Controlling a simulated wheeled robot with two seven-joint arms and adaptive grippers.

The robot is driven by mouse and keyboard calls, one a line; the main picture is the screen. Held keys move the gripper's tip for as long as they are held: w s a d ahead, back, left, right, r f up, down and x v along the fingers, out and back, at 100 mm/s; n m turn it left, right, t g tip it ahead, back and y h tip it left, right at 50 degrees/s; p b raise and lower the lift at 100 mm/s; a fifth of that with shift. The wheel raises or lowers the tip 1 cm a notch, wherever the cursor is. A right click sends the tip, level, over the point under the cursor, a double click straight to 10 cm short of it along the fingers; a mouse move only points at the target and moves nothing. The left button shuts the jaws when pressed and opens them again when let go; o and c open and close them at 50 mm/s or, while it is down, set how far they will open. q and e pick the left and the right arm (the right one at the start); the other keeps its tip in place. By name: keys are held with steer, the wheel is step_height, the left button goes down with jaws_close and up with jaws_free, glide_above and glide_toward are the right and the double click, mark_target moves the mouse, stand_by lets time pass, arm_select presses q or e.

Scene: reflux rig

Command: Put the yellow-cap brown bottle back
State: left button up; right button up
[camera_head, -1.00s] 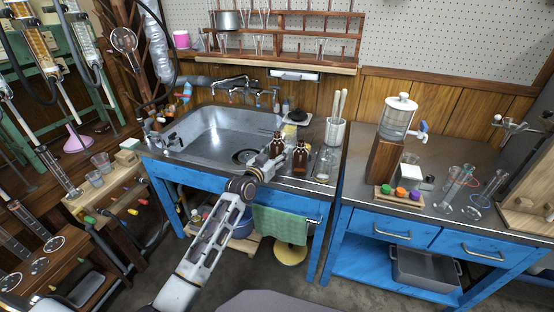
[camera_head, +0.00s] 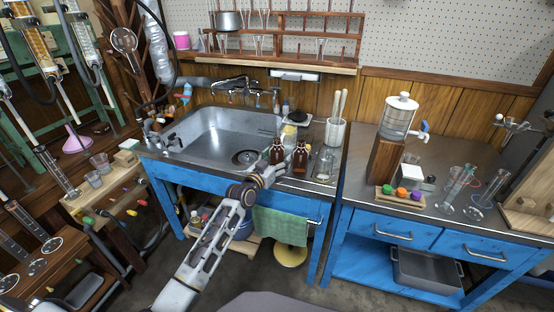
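Two brown bottles stand upright on the counter strip just right of the sink basin, the left bottle (camera_head: 277,152) and the right bottle (camera_head: 300,157). Their caps are too small to tell which is yellow. My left gripper (camera_head: 270,173) is at the counter's front edge, just in front of and below the left bottle. It overlaps the bottle's lower part in the picture; I cannot tell whether they touch. Its fingers are too small and crowded to show whether they are open. My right gripper is not in view.
The steel sink (camera_head: 205,135) lies left of the bottles. A clear glass flask (camera_head: 325,163) and a white holder (camera_head: 335,133) stand to their right. A green towel (camera_head: 280,226) hangs below. The right counter carries a wooden block (camera_head: 385,160) and glassware.

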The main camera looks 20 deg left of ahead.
mark_target(273, 162)
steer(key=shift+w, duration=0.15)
arm_select(q)
steer(key=shift+r, duration=0.1)
steer(key=shift+s+a, duration=0.1)
steer(key=shift+s, duration=0.2)
steer(key=shift+p+v, duration=0.6)
steer(key=shift+v, duration=1.65)
steer(key=p+v, duration=0.1)
steer(key=v, duration=0.6)
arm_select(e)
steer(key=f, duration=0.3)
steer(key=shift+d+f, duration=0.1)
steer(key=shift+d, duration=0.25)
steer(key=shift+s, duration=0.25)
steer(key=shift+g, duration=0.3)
